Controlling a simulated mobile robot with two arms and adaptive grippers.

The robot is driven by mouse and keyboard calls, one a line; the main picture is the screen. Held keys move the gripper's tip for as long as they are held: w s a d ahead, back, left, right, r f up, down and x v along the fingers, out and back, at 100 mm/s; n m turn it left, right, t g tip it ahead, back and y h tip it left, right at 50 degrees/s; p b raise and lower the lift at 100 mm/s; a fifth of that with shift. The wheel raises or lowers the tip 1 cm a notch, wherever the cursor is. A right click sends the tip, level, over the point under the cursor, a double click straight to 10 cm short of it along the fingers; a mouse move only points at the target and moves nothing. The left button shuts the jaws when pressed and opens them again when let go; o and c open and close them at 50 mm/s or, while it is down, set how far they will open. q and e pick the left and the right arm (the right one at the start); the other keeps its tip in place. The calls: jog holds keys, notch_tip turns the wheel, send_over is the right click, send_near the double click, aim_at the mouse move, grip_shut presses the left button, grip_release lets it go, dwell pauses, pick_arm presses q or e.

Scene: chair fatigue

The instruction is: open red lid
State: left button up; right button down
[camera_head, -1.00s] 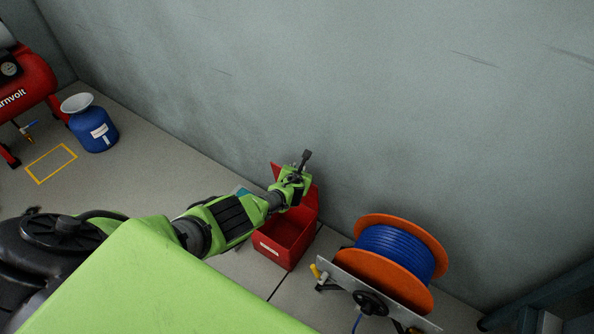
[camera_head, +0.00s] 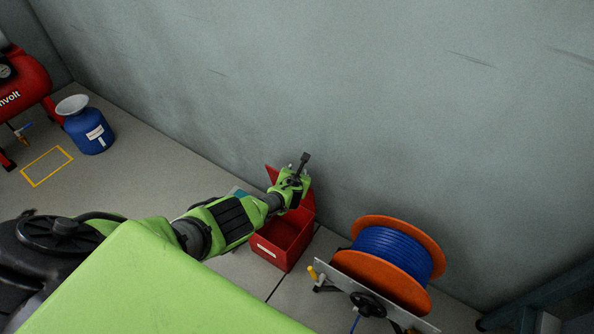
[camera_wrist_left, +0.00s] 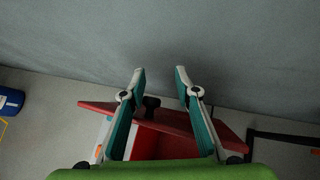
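The red box (camera_head: 268,250) sits on the floor near the wall, with its interior visible in the head view. Its red lid (camera_head: 307,207) stands raised at the wall side, partly hidden by my left arm. My left gripper (camera_head: 303,161) is over the lid's upper part. In the left wrist view, the gripper (camera_wrist_left: 160,75) has its two fingers apart with nothing held between the tips. The red lid (camera_wrist_left: 175,121) passes behind and between the fingers, with a small black part (camera_wrist_left: 151,101) at its edge. I cannot tell whether a finger touches it. My right gripper is not in view.
An orange reel with blue hose (camera_head: 392,252) stands right of the box. A blue container (camera_head: 89,131) and a red compressor (camera_head: 25,88) are at the far left. The grey wall (camera_head: 330,80) is close behind the box.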

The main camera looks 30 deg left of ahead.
pick_arm(q)
jog(key=v, duration=1.2)
dwell(0.5)
jog(key=shift+d, duration=0.1)
